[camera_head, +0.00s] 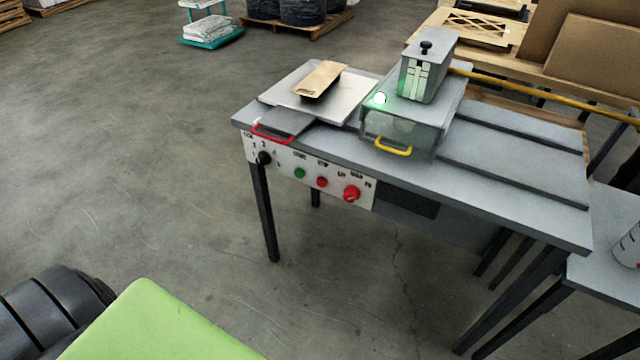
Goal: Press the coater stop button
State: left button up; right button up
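The coater (410,120) is a grey table-like machine on dark legs. Its white control panel (270,173) faces the front left. The small red stop button (321,182) sits on this panel under a label that seems to read STOP. A green button (299,174) is to its left, and a larger red knob (352,194) is to its right. A black knob (263,158) is at the panel's left end. Neither of my grippers is in view, and nothing covers the buttons.
A cardboard-coloured piece (320,79) lies on a metal plate on the coater. A red handle (272,134) and a yellow handle (393,147) stick out at its front. A grey side table (605,275) stands at the right. The floor before the panel is clear.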

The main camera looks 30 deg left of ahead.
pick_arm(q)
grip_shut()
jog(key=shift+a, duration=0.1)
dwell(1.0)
